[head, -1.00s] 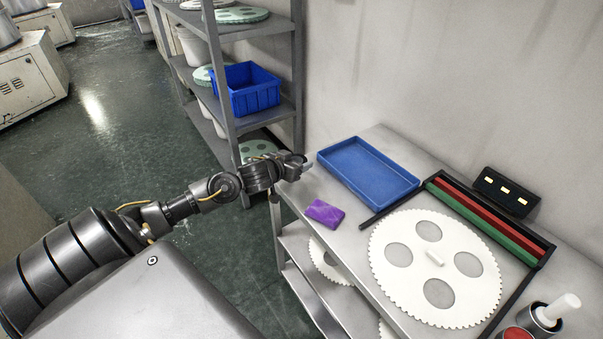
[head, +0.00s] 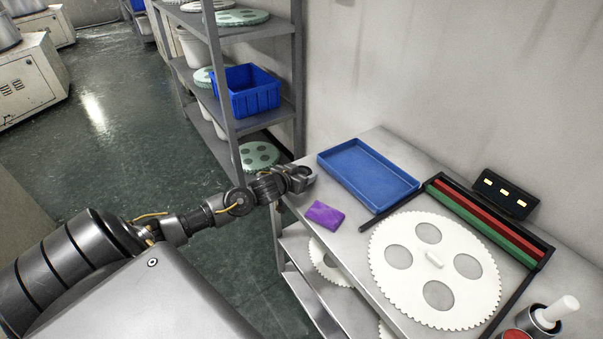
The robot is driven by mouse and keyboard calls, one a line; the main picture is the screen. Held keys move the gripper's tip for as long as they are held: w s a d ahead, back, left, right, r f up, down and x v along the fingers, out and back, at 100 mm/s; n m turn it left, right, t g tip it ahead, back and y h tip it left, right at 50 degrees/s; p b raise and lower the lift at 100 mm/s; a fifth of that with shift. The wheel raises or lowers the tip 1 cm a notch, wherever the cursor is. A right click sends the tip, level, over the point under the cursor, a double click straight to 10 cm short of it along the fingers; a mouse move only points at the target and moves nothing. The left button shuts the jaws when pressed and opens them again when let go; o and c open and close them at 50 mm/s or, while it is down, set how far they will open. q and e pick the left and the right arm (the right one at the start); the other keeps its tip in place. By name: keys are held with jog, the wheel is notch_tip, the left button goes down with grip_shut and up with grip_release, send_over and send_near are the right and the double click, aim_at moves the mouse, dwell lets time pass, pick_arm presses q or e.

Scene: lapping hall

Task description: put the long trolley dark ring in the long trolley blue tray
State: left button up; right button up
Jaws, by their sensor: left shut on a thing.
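The blue tray (head: 369,174) lies empty on the trolley top, near the wall. My left gripper (head: 308,178) is at the trolley's left end, just left of the tray and apart from its inside. It is shut on a small dark thing, which I take to be the dark ring; the fingers hide most of it and its outline is hard to make out. No other dark ring shows on the trolley top. My right gripper is out of view.
A purple packet (head: 325,215) lies in front of the tray. A large white toothed disc (head: 460,240) fills the trolley's right part, beside a rack of coloured bars (head: 487,222). A shelf with a blue bin (head: 247,92) stands behind on the left.

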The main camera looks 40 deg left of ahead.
pick_arm(q)
jog(key=o, duration=1.1)
jog(key=shift+f, duration=0.1)
